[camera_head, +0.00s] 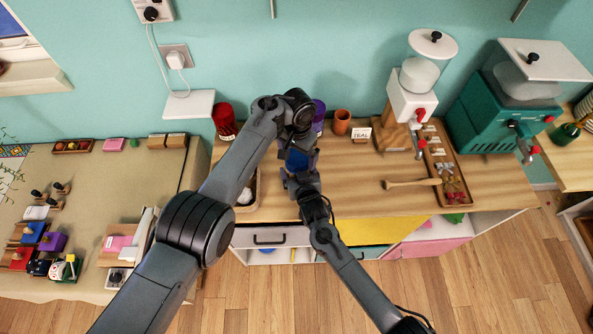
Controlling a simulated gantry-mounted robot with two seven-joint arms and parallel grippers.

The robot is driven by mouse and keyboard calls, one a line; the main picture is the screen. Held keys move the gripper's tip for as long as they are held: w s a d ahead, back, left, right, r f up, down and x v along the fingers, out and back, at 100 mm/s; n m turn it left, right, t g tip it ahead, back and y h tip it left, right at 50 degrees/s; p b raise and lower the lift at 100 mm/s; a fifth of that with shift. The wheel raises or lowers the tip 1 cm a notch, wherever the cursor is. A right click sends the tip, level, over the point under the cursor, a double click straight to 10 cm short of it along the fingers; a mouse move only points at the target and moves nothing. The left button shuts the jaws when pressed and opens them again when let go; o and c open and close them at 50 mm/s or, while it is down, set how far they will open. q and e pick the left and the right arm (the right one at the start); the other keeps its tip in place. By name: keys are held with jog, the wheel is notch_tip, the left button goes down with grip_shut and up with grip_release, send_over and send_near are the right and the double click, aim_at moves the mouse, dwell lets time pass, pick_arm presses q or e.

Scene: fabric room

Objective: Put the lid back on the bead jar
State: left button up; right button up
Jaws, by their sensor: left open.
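My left gripper (299,146) points down over the back middle of the wooden counter; it is open, though its fingers are hard to make out. A small dark blue item (302,160) shows just below it; I cannot tell whether this is the bead jar or its lid. My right gripper (295,176) is close in front of the blue item, and its fingers are too small and covered to read. A purple container (319,113) stands behind, partly hidden by my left wrist. A dark red container (224,120) stands to the left. No lid is clearly recognisable.
A wooden tool (411,184) lies near a tray (456,193) of small items. A white grinder-like machine (411,103) and a green one (485,118) stand farther right. The middle counter is clear.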

pick_arm(q)
jog(key=shift+r, duration=1.45)
